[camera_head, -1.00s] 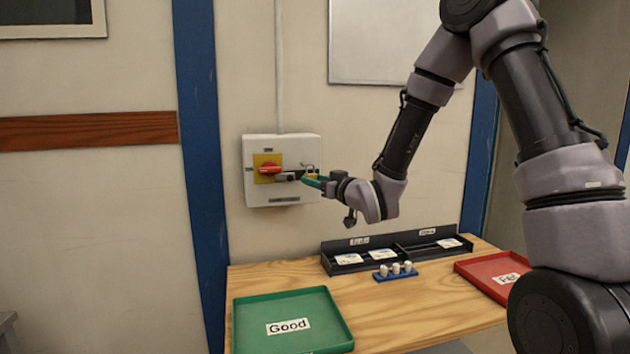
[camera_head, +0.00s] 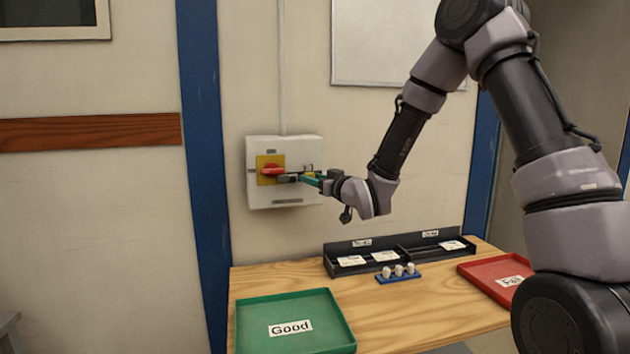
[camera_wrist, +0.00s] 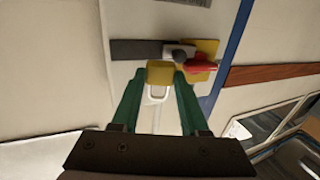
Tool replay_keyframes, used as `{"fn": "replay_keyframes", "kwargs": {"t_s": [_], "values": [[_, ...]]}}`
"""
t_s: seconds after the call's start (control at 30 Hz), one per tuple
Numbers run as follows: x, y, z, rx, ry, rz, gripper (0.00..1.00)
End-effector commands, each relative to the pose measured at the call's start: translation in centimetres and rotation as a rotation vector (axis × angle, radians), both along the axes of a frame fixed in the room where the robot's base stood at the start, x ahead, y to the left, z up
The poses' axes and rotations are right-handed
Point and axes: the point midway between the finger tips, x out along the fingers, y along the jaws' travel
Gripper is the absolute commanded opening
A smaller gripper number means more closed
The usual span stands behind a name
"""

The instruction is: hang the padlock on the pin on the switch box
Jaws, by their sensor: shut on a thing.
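The switch box (camera_head: 260,196) is a pale box on the wall, with a red handle (camera_head: 272,171) on a yellow plate. In the wrist view the red handle (camera_wrist: 200,63) lies just right of the padlock, and a dark grey bar (camera_wrist: 137,49) runs left from it. My gripper (camera_head: 306,179), with green fingers, is shut on the yellow padlock (camera_wrist: 160,73). The padlock's pale shackle (camera_wrist: 159,93) points down in the wrist view, away from the bar. The padlock is in front of the box's right half. I cannot make out the pin, or whether the shackle touches anything.
Below, a wooden table (camera_head: 400,318) holds a green "Good" tray (camera_head: 245,345), a red tray (camera_head: 478,283), a black bin (camera_head: 330,264) and a blue holder (camera_head: 396,279) with small white pieces. A conduit (camera_head: 282,80) runs up from the box.

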Motion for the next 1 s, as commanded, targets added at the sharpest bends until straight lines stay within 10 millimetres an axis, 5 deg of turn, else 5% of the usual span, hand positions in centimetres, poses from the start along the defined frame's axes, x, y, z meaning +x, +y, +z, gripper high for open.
{"fn": "replay_keyframes", "kwargs": {"t_s": [1.0], "values": [[4.4,1.2,-0.3,-0.001,0.001,-0.001,0.0]]}}
